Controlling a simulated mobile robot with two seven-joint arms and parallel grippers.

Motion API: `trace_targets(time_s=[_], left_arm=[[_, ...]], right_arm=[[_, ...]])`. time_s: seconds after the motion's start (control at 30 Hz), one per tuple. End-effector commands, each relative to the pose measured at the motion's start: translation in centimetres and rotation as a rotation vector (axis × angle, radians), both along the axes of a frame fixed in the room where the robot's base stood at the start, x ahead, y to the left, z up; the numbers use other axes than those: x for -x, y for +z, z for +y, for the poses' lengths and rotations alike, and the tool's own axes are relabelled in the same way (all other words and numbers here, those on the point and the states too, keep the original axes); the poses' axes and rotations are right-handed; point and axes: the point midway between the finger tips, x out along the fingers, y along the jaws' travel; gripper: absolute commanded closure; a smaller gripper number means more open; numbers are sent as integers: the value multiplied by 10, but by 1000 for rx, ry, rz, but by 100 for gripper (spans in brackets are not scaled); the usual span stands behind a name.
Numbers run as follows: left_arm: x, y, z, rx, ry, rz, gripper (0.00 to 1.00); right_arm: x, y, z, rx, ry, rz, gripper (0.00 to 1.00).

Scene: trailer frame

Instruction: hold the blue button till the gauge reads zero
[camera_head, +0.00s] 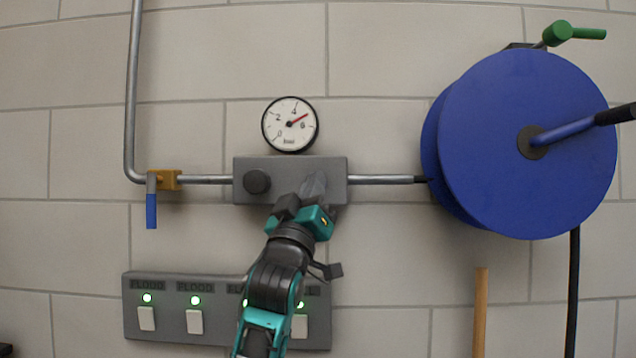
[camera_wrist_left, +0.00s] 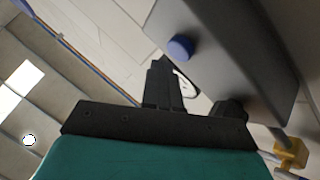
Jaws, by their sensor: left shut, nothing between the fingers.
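The blue button (camera_wrist_left: 180,47) is a small round cap on the face of the grey box (camera_wrist_left: 235,50). In the head view the grey box (camera_head: 340,165) is on the wall pipe, and my left gripper hides the button. My left gripper (camera_head: 314,183) is shut and empty in front of the box's right half. My right gripper is not in view.
A black knob (camera_head: 257,181) is on the box's left half. A valve with a blue handle (camera_head: 151,210) is on the pipe at left. A switch panel (camera_head: 170,332) with lit green lamps is below. A large blue reel (camera_head: 490,150) is at right.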

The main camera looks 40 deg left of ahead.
Motion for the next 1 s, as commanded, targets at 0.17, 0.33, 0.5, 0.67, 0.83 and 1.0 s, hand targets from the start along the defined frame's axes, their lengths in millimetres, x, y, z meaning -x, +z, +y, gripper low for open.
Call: trace_targets(time_s=[0.17,0.33,0.5,0.67,0.83,1.0], left_arm=[[-2,0,2,0,0,0,100],[-6,0,6,1,1,0,100],[-6,0,6,0,0,0,100],[-7,0,6,0,0,0,100],[-8,0,7,0,0,0,100],[-9,0,8,0,0,0,100]], right_arm=[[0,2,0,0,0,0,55],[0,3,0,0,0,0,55],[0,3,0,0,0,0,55],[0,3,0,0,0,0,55],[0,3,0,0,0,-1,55],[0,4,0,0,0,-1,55]])
